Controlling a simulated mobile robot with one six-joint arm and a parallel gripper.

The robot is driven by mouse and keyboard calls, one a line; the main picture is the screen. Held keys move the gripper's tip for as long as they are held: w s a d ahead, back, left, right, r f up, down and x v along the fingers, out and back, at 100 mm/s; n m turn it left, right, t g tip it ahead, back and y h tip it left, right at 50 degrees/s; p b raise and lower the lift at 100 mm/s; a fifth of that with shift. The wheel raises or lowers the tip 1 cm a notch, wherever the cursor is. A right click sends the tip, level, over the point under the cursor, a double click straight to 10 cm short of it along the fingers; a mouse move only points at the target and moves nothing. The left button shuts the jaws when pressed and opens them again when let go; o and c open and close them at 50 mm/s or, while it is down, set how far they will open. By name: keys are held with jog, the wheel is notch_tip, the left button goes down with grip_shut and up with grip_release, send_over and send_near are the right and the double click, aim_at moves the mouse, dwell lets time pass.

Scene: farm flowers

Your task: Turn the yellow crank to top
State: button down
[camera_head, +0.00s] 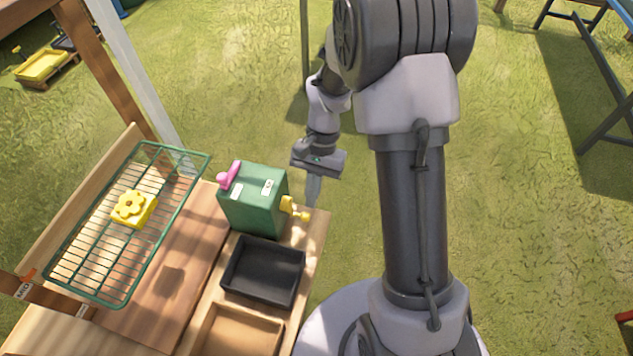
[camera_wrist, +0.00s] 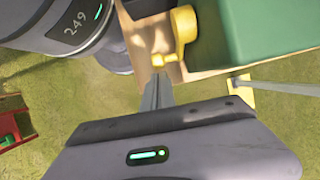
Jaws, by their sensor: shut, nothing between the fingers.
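The yellow crank (camera_head: 294,209) sticks out from the right side of a green box (camera_head: 252,203) on the wooden table. In the wrist view the crank (camera_wrist: 181,35) shows a thick yellow arm with a small knob at its lower end, beside the green box (camera_wrist: 260,25). My gripper (camera_head: 314,192) is shut and empty, pointing down just right of the crank. In the wrist view my gripper's fingertips (camera_wrist: 157,82) lie just below the knob; I cannot tell whether they touch it. A pink handle (camera_head: 229,175) sits on the box's left side.
A black tray (camera_head: 235,283) and a wooden tray (camera_head: 234,348) stand in front of the box. A green wire basket (camera_head: 90,245) with a yellow flower-shaped block (camera_head: 134,208) is at left. The table's right edge (camera_head: 318,245) is close to the crank; grass lies beyond.

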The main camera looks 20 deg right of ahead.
jog(key=shift+s+a+f, duration=0.1)
jog(key=shift+s+a, duration=0.1)
jog(key=shift+s, duration=0.05)
jog(key=shift+s+a+g+y+p, duration=0.1)
jog(key=shift+s+g+y+p, duration=0.3)
jog(key=shift+p, duration=0.85)
jog(key=shift+w+a+f+g+p, duration=0.1)
jog(key=shift+g+p, duration=0.4)
jog(key=shift+p, duration=0.2)
jog(key=shift+a+f+g+y+p, duration=0.1)
jog(key=shift+f+g+y+p, duration=0.2)
jog(key=shift+y+p, duration=0.2)
jog(key=shift+s+a+f, duration=0.3)
jog(key=shift+s+f, duration=0.15)
jog(key=shift+s, duration=0.05)
jog(key=shift+w, duration=0.1)
